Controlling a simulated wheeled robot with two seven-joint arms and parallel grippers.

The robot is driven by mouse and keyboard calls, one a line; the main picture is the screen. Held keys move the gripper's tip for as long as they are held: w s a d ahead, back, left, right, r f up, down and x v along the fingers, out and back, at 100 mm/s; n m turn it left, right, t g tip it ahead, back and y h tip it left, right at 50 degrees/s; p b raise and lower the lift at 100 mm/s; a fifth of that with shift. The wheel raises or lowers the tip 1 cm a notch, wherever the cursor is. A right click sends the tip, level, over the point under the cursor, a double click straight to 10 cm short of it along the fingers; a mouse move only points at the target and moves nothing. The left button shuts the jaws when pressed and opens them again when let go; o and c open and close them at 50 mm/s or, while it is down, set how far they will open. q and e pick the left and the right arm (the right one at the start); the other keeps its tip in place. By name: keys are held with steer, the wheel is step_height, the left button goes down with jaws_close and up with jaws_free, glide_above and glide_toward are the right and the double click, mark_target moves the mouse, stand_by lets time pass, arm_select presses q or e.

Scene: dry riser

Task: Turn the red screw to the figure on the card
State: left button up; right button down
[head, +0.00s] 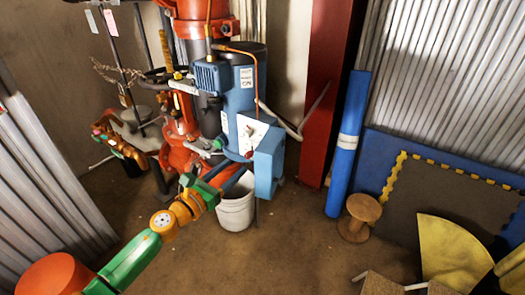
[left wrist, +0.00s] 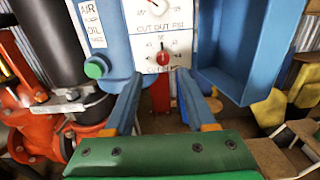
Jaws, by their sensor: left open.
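The red screw (left wrist: 162,58) sits in the lower dial of a white scale plate (left wrist: 178,38) on a blue control box. The lower dial is marked CUT IN, the upper CUT OUT PSI.
A green button (left wrist: 95,67) is left of the fingers. The box's blue open cover (left wrist: 232,50) stands close on the right. Red pipework (head: 178,150) is at left and a white bucket (head: 236,212) below. The floor (head: 285,245) in front is clear.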

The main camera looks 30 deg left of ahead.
mark_target(247, 158)
arm_select(q)
steer(key=shift+w+d+r, duration=0.2)
steer(key=shift+w+r, duration=0.1)
steer(key=shift+w, duration=0.2)
steer(key=shift+w+d+r, duration=0.2)
steer(key=shift+w+r, duration=0.05)
steer(key=shift+w, duration=0.2)
steer(key=w, duration=0.3)
steer(key=shift+w+f, duration=0.35)
steer(key=shift+d, duration=0.1)
jaws_close()
